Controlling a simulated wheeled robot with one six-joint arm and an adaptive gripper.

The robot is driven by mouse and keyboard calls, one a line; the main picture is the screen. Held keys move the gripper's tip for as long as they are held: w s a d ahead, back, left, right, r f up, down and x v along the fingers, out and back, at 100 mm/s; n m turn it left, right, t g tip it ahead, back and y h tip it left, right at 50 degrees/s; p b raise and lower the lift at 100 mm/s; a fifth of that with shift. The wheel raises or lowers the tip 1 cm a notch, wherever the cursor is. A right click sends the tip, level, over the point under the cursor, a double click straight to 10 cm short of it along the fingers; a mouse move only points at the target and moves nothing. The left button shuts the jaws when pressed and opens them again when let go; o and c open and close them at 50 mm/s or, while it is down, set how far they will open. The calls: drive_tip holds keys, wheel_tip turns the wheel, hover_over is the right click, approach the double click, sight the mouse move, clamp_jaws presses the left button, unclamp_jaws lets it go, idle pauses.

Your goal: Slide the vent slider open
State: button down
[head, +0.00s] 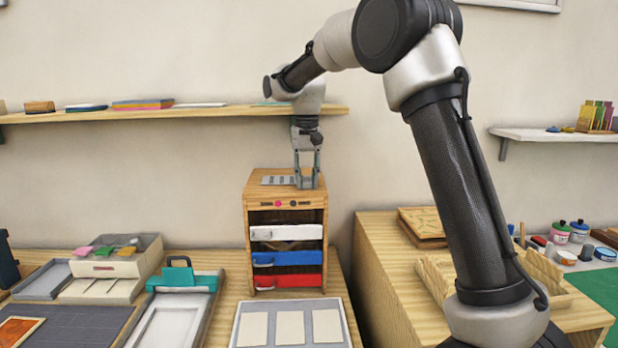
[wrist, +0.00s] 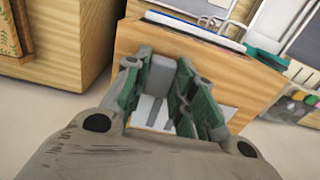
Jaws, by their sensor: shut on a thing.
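The vent slider is a small grey block (wrist: 160,76) on top of the wooden drawer cabinet (head: 286,203). In the wrist view it stands between my green and grey fingers. A light vent plate with dark slots (head: 277,180) lies on the cabinet top, left of my gripper; part of it also shows below the block in the wrist view (wrist: 148,113). My gripper (head: 307,182) points down at the right of the cabinet top and is shut on the vent slider. In the head view the fingers hide the slider.
A wall shelf (head: 180,114) with flat items runs close behind my wrist. A wooden side table (head: 385,265) stands to the right, across a narrow gap.

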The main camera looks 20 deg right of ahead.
sight(294, 188)
drive_tip(key=a, duration=0.3)
drive_tip(key=shift+w+a, duration=0.25)
drive_tip(key=shift+w, duration=0.1)
drive_tip(key=c, duration=1.2)
unclamp_jaws()
drive_tip(key=shift+o, duration=0.2)
wheel_tip(294, 188, up, 12)
